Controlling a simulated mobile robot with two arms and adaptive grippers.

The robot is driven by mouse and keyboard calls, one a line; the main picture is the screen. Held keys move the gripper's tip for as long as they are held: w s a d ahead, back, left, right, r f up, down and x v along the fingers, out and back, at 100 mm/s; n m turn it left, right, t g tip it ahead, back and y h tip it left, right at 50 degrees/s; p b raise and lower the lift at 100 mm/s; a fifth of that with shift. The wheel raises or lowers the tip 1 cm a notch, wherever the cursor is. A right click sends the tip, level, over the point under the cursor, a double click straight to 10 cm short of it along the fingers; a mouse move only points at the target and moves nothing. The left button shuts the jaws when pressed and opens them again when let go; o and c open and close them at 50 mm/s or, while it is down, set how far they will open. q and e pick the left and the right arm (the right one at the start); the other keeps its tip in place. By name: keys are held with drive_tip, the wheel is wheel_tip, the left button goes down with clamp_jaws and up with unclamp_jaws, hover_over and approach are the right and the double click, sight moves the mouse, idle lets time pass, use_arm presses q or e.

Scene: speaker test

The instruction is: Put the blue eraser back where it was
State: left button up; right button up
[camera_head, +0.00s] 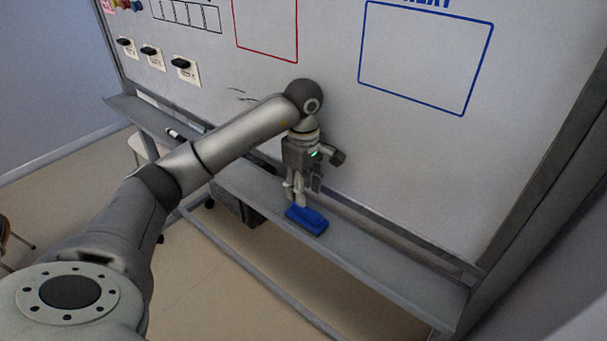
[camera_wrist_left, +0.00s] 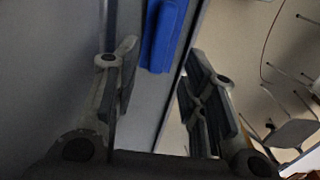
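The blue eraser (camera_head: 307,219) lies on the grey ledge (camera_head: 385,270) below the whiteboard. My left gripper (camera_head: 298,198) points down just above it, at its upper left end in the head view. In the left wrist view the fingers of this gripper (camera_wrist_left: 160,62) stand apart with nothing between them. The blue eraser (camera_wrist_left: 163,34) shows there at the top, beyond the fingertips and in line with the gap. Whether a finger touches it I cannot tell. My right gripper is not in view.
The whiteboard (camera_head: 330,60) rises directly behind the ledge, with an empty red frame and an empty blue frame (camera_head: 427,57). Black items (camera_head: 183,64) sit on labels at its left. A marker (camera_head: 173,133) lies on the ledge's left part. The ledge right of the eraser is clear.

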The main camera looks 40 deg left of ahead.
use_arm(q)
wheel_tip(320, 180, up, 6)
drive_tip(key=shift+b, duration=0.45)
drive_tip(key=shift+s, duration=0.1)
idle(0.4)
